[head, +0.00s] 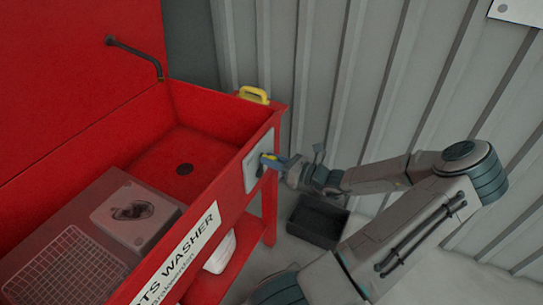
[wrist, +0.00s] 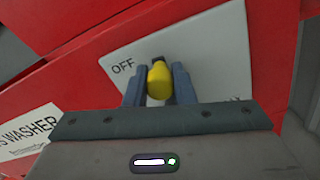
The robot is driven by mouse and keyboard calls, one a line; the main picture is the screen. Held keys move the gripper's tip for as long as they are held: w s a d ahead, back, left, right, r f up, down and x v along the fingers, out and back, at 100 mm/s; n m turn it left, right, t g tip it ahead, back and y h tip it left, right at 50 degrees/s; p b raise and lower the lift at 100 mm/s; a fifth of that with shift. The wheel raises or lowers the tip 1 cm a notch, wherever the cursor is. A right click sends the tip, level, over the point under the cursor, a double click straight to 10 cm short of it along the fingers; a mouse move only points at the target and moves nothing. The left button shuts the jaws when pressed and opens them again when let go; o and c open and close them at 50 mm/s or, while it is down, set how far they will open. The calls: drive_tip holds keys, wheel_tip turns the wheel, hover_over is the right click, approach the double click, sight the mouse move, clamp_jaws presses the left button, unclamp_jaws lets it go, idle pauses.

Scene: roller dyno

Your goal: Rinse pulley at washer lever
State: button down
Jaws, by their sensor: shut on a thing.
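The red parts washer (head: 222,117) fills the left of the head view. In the basin, a pale square block (head: 162,228) carries a dark, irregular shape (head: 132,211); I cannot tell if this is the pulley. No pulley is clearly visible.
A dark spout (head: 135,55) juts from the washer's back panel over the basin. A wire grid (head: 65,266) lies at the near left. A yellow-handled item (head: 254,95) sits on the far rim. A black bin (head: 318,223) stands on the floor beneath my arm. A corrugated wall is behind.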

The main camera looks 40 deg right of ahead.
drive_tip(key=p, duration=0.1)
drive_tip(key=d+m+p, duration=0.1)
drive_tip(key=shift+w+r+m+p, duration=0.15)
drive_tip(key=shift+w+m+p, duration=0.15)
drive_tip(key=shift+p, duration=0.1)
drive_tip(key=shift+d+f+m+p, duration=0.2)
drive_tip(key=shift+f+m+p, duration=0.05)
drive_tip(key=shift+m+p, duration=0.15)
drive_tip(key=c, duration=1.2)
unclamp_jaws()
drive_tip(key=shift+s, duration=0.1)
drive_tip(key=b+v, duration=0.1)
drive_tip(key=v, duration=1.2)
drive_tip(key=shift+s, duration=0.3)
drive_tip(key=shift+d, duration=0.1)
